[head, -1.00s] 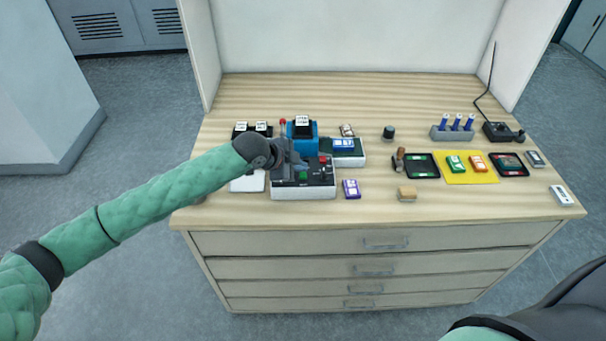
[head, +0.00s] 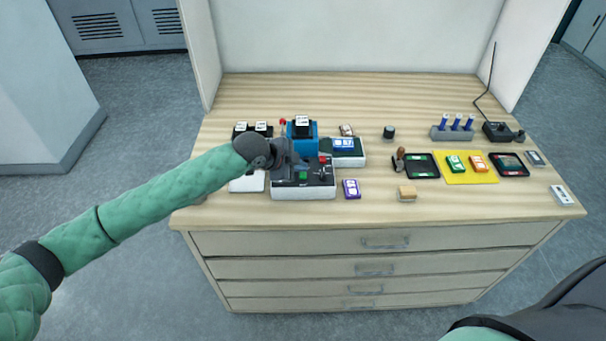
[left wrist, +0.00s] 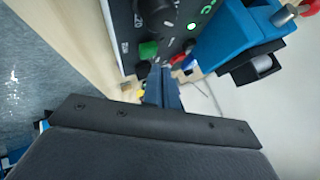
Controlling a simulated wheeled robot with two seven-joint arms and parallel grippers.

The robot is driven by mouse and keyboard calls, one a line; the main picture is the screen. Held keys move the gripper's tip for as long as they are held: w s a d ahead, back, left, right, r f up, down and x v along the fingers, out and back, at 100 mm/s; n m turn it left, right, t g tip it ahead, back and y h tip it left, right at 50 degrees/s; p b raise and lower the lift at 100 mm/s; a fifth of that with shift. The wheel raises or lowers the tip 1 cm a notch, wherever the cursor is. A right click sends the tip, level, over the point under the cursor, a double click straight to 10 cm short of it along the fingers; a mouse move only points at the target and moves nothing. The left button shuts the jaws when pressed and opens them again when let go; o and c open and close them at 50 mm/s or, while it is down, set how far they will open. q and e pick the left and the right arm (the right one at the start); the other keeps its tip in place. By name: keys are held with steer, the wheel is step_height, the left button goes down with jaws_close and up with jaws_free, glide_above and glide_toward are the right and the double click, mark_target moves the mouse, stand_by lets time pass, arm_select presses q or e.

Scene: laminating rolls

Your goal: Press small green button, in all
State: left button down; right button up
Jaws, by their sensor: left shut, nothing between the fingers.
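A control box (head: 303,192) with a dark top and white sides stands at the front left of the desk. A small green button (head: 303,175) is on its top. In the left wrist view the green button (left wrist: 148,50) stands out from the dark panel (left wrist: 122,20), just beyond and left of my fingertips. My left gripper (head: 297,163) is shut and empty, low over the box and behind the button. Its fingers (left wrist: 161,72) show together in the left wrist view. I cannot tell whether they touch the panel. My right gripper is not in view.
A red button (head: 322,159) and a black knob (head: 323,173) are on the same box. A blue device (head: 302,131) stands right behind it.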

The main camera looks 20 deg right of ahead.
arm_select(q)
steer(key=shift+f, duration=0.15)
steer(key=shift+f, duration=0.2)
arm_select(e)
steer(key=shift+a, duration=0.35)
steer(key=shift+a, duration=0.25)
arm_select(q)
steer(key=shift+f, duration=0.15)
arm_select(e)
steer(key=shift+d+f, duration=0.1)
